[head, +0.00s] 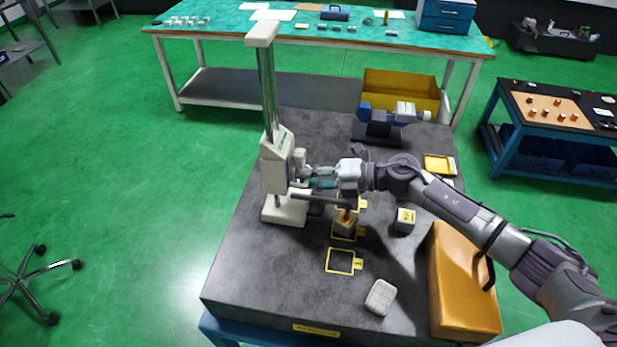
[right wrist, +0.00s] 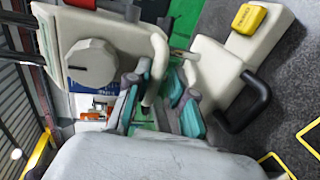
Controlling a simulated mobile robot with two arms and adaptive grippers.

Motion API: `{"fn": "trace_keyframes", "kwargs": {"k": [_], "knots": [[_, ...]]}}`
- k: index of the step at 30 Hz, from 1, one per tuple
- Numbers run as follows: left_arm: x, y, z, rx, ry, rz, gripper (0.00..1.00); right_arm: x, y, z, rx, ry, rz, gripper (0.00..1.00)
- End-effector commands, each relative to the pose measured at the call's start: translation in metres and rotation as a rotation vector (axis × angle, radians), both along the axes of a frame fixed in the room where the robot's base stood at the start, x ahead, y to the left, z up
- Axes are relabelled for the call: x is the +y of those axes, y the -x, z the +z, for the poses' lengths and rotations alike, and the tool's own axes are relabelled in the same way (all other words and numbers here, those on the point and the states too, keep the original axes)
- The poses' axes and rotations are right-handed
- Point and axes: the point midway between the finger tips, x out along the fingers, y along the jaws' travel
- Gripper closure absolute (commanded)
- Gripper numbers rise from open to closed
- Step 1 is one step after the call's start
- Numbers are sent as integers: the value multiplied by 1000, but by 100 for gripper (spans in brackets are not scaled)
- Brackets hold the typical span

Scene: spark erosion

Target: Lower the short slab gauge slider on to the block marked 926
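The slab gauge has a tall column (head: 267,85), a cream slider (head: 277,168) low on it and a pale base (head: 284,212). Another block (head: 404,220) stands to the right and a pale block (head: 381,297) in front. No number is readable. My right gripper (head: 318,178) is at the slider. In the right wrist view its teal fingers (right wrist: 157,88) flank and seem to grip the slider's curved handle (right wrist: 158,65).
An orange case (head: 460,285) stands on the right of the dark slab, under my right arm. An empty outlined square (head: 341,261) lies in front of the block. A yellow bin (head: 402,88) stands behind. The slab's front left (head: 255,285) is clear.

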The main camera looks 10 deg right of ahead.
Motion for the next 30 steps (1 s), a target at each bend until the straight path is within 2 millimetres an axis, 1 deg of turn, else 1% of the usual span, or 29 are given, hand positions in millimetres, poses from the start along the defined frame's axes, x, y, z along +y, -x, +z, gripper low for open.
{"fn": "trace_keyframes", "kwargs": {"k": [4, 8, 15, 21, 24, 30], "knots": [[1, 2, 0, 2, -1, 1, 100, -3, 1, 1, -1, -1, -1, 77], [1, 2, 0, 2, 0, 1, 100, -17, 6, 4, 0, 1, -3, 77], [0, 1, 0, 1, 0, 0, 100, -64, 26, 14, 1, 4, -3, 77], [0, 1, 0, 1, 0, 0, 100, -94, 39, 22, 1, 3, -1, 77], [0, 1, 0, 0, 0, 0, 100, -103, 43, 25, 1, 2, -1, 77], [0, 1, 0, 0, 0, 0, 100, -108, 46, 27, 0, 0, 1, 77]]}}
